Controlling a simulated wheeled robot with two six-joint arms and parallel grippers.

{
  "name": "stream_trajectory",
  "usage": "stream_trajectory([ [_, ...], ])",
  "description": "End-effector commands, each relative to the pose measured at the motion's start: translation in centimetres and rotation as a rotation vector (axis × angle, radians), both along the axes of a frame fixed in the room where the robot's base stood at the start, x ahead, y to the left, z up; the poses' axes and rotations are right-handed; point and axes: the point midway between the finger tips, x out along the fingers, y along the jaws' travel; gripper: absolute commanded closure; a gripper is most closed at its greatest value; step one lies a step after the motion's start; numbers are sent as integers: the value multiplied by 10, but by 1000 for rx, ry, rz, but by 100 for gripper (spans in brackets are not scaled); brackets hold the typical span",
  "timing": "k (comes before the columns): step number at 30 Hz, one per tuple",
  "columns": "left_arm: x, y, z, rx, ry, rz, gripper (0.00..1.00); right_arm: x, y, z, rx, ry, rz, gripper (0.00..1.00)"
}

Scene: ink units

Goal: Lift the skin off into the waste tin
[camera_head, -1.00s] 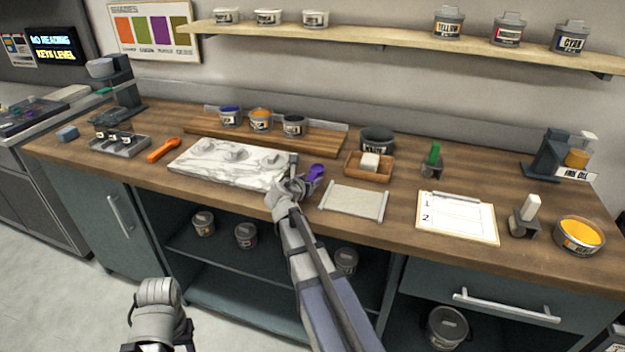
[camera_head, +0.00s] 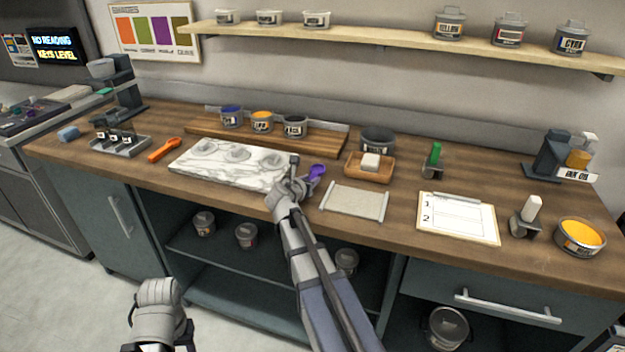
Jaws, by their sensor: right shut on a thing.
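My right gripper (camera_head: 293,188) is at the right end of the white marble slab (camera_head: 190,165). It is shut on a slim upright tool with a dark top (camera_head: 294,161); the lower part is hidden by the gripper. A purple scoop (camera_head: 317,171) lies just right of the gripper; I cannot tell whether they touch. Grey lumps (camera_head: 240,153) show on the slab. An open tin of orange ink (camera_head: 580,237) stands far right; no separate skin can be made out. My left gripper (camera_head: 158,292) hangs low before the cabinet, its jaws unclear.
Ink tins (camera_head: 262,121) stand on a wooden board (camera_head: 325,140) at the back. A wooden tray (camera_head: 357,175) holds a white block. A pale mat (camera_head: 354,201), a clipboard (camera_head: 457,218) and an orange spoon (camera_head: 165,150) lie on the counter. Bare counter lies around the mat.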

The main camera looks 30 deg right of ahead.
Motion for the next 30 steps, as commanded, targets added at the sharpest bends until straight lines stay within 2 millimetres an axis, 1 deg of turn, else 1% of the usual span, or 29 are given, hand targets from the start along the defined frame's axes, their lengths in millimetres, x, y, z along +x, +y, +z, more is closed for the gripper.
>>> stream_trajectory([
  [5, 0, 0, 3, 0, 0, 0, 50, 0, 0, 3, 0, 0, 0, 100],
  [11, 0, 0, 17, 0, 0, 0, 50, 0, 0, 17, 0, 0, 0, 100],
  [17, 0, 0, 45, 0, 0, 0, 50, 0, 0, 45, 0, 0, -1, 100],
  [24, 0, 0, 83, 0, 0, 1, 50, 0, 0, 83, -1, 0, -1, 100],
  [27, 0, 0, 94, 0, 0, 1, 50, 0, 0, 94, -1, 0, -1, 100],
  [30, 0, 0, 100, 0, 0, 1, 50, 0, 0, 100, -1, 0, -1, 100],
])
